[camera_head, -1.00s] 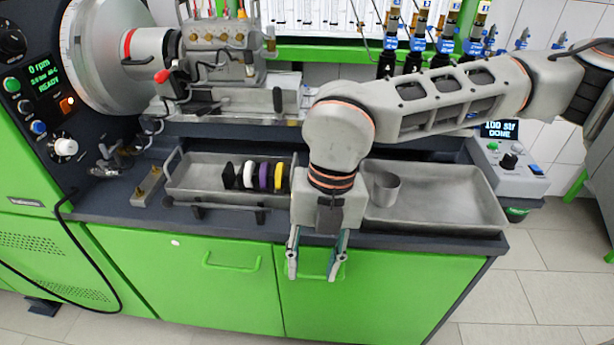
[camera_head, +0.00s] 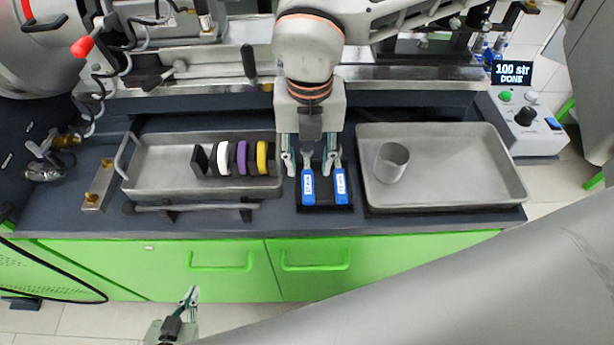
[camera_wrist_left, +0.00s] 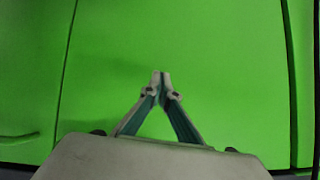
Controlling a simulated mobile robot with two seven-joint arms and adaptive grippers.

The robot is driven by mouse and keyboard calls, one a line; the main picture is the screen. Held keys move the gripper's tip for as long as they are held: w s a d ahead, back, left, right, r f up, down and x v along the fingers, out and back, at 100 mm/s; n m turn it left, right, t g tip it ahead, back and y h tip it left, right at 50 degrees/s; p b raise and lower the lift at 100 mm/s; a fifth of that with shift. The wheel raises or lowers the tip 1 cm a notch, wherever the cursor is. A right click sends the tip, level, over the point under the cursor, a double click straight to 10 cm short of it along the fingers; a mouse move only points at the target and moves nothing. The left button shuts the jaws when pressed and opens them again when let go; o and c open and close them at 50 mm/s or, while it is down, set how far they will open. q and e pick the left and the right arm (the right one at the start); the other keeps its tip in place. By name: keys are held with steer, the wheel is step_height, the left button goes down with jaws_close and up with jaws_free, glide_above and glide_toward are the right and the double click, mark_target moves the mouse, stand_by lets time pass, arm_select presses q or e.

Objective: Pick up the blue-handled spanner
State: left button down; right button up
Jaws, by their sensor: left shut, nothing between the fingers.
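Two blue-handled spanners lie side by side in a dark holder (camera_head: 322,209) on the bench: a left one (camera_head: 308,187) and a right one (camera_head: 340,187) in the head view. My right gripper (camera_head: 312,168) points down just behind the handles. Its fingers are apart, one near the upper end of each spanner, and partly cover the spanners' metal ends. I cannot tell if they touch. My left gripper (camera_head: 192,294) is low in front of the green cabinet, away from the spanners. Its fingertips meet, empty, in the left wrist view (camera_wrist_left: 160,82).
A metal tray (camera_head: 150,185) with black, white, purple and yellow discs (camera_head: 242,158) stands left of the spanners. Another tray (camera_head: 460,190) with a metal cup (camera_head: 391,162) stands right. Green cabinet doors (camera_head: 400,258) front the bench. My arm crosses the lower right.

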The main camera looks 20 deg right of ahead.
mark_target(308, 182)
step_height(308, 182, down, 5)
steer(key=shift+a+r, duration=0.1)
steer(key=shift+a, duration=0.05)
jaws_close()
steer(key=shift+r, duration=0.1)
step_height(308, 182, up, 20)
stand_by(0.9)
steer(key=c, duration=0.8)
jaws_free()
jaws_close()
